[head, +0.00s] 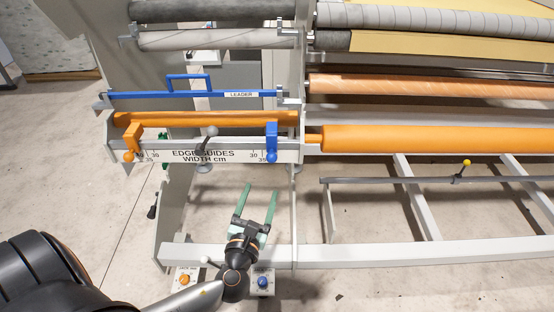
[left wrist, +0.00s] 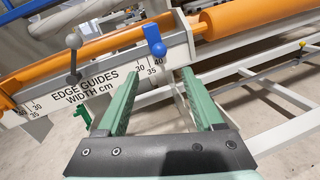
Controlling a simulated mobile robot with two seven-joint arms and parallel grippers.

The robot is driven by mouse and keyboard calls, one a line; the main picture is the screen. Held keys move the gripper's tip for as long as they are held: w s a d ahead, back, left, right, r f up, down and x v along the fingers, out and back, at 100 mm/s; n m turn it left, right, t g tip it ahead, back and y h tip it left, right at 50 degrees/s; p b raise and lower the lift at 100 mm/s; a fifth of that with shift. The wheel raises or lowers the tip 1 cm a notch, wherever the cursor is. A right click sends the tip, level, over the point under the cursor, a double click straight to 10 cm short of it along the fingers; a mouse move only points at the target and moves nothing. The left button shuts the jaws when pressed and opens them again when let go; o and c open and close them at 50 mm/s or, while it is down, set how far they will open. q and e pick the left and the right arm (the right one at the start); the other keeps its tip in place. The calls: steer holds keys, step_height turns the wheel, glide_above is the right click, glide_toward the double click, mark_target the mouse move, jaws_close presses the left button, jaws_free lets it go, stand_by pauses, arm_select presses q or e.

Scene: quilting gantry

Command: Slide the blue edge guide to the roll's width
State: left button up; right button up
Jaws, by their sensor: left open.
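The blue edge guide (head: 271,141) hooks over the rail at the right end of the orange roll (head: 205,119), with a round knob at its lower end. It also shows in the left wrist view (left wrist: 154,38), near the 35 mark of the printed width scale (head: 203,155). The orange edge guide (head: 132,138) is at the rail's left end. My left gripper (head: 260,190) is open and empty, below and in front of the blue guide, apart from it. In the left wrist view its green fingers (left wrist: 160,76) point up towards the scale. My right gripper is out of view.
A grey ball-topped lever (head: 210,134) stands in front of the rail between the guides. A blue leader bar (head: 190,94) with a handle runs above the roll. A lower white beam (head: 225,252) crosses beneath. Open floor lies left of the machine.

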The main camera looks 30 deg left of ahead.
mark_target(270, 162)
arm_select(q)
steer(key=b+x, duration=0.1)
steer(key=x, duration=1.1)
steer(key=shift+w+a+f, duration=0.1)
steer(key=shift+a, duration=0.05)
jaws_close()
stand_by(1.0)
